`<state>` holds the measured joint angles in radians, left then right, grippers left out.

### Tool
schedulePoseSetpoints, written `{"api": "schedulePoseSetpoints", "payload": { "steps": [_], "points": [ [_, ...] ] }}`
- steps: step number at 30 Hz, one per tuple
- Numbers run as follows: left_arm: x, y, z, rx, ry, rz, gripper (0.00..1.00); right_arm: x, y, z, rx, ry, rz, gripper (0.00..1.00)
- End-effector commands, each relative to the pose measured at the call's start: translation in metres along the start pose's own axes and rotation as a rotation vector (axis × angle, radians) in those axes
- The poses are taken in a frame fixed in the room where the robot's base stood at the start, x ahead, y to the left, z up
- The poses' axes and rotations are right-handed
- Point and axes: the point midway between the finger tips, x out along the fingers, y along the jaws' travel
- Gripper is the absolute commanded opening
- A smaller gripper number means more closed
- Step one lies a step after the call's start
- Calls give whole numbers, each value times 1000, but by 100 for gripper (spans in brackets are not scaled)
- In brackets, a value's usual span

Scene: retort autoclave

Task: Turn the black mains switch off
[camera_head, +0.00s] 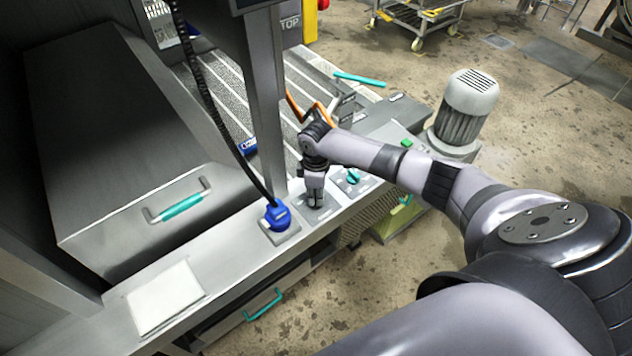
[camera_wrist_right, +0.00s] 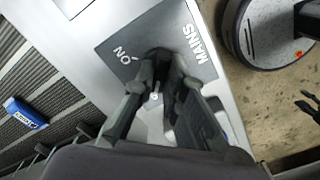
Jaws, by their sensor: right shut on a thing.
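The mains plate is a dark grey square (camera_wrist_right: 210,62) in the right wrist view, with the words MAINS and ON on it. In the head view the plate (camera_head: 326,211) lies on the steel ledge. My right gripper (camera_head: 315,200) points down onto it, and its two fingers close around the black mains switch (camera_wrist_right: 158,54). The fingers hide most of the switch, so I cannot tell which way it points. The gripper (camera_wrist_right: 160,75) also fills the middle of the right wrist view. My left gripper is not in view.
A blue plug (camera_head: 278,215) with a black coiled cable sits left of the plate. A teal knob (camera_head: 352,177) is on the plate to the right. A steel post (camera_head: 265,110) rises behind. A white-capped motor (camera_head: 468,105) stands at the right. A white pad (camera_head: 165,298) lies front left.

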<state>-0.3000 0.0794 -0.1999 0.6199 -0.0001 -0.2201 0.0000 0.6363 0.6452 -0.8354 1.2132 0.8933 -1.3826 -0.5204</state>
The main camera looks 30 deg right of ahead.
Motion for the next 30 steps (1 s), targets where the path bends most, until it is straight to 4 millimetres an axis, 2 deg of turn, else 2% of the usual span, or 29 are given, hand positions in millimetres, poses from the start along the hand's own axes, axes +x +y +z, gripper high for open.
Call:
{"api": "schedulePoseSetpoints", "payload": {
  "steps": [1,2,10,18,22,26,30],
  "points": [
    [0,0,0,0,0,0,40,-1,1,-1,-2,3,2,0],
    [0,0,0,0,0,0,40,-1,1,-1,-2,3,2,14],
    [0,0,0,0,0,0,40,0,0,0,-1,1,1,32],
    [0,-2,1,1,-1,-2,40,-1,0,0,0,0,1,32],
    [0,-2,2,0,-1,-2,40,-8,1,0,0,2,2,32],
    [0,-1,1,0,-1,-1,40,-30,1,0,-1,3,4,32],
    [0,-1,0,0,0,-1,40,-61,1,-1,-1,3,4,32]
  ]
}}
